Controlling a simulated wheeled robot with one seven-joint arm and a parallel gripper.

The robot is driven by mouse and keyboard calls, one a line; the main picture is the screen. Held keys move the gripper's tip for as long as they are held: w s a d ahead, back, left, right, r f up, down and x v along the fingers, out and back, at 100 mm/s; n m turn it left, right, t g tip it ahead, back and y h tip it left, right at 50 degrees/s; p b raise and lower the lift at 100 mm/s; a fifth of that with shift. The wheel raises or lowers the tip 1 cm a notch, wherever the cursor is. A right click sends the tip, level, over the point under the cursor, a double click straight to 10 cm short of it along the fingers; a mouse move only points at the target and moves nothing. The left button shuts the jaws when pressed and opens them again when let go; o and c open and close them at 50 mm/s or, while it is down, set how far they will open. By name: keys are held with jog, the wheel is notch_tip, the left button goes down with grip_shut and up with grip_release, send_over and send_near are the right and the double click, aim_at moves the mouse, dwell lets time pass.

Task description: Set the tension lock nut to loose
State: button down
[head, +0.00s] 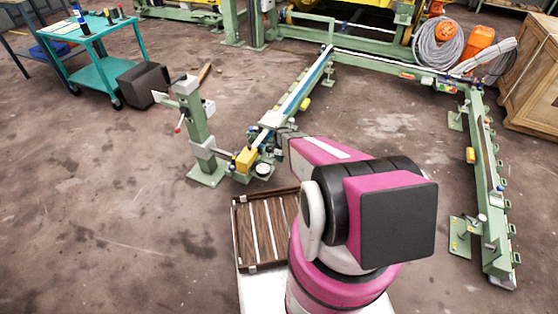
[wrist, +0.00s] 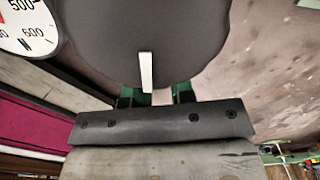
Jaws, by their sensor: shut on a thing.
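A large dark grey round knob (wrist: 150,35), which looks like the tension lock nut, fills the top middle of the wrist view. A white pointer mark (wrist: 146,72) on it points down toward my gripper. My gripper (wrist: 157,95) has its two green fingers against the knob's lower edge and is shut on it; the fingertips are mostly hidden under the knob. The knob's loose and tight marks are not visible. In the head view, my pink arm hides most of my gripper and the knob, near the end of the green rail (head: 298,95).
A white dial gauge (wrist: 25,28) is close to the knob in the wrist view. In the head view, a green post (head: 199,130) and yellow block (head: 246,160) stand left of my arm. A slatted wooden tray (head: 262,232) is below. Open floor lies left.

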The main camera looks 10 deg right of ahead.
jog(key=shift+w+d+n, duration=0.25)
jog(key=shift+w+n, duration=0.5)
jog(key=shift+n, duration=0.5)
jog(key=shift+w+d+n, duration=0.25)
jog(key=shift+w+n, duration=0.45)
jog(key=shift+n, duration=0.55)
jog(key=shift+w, duration=0.1)
jog(key=c, duration=1)
grip_release()
jog(key=shift+r, duration=0.1)
notch_tip(320, 180, up, 11)
jog(key=shift+f, duration=0.15)
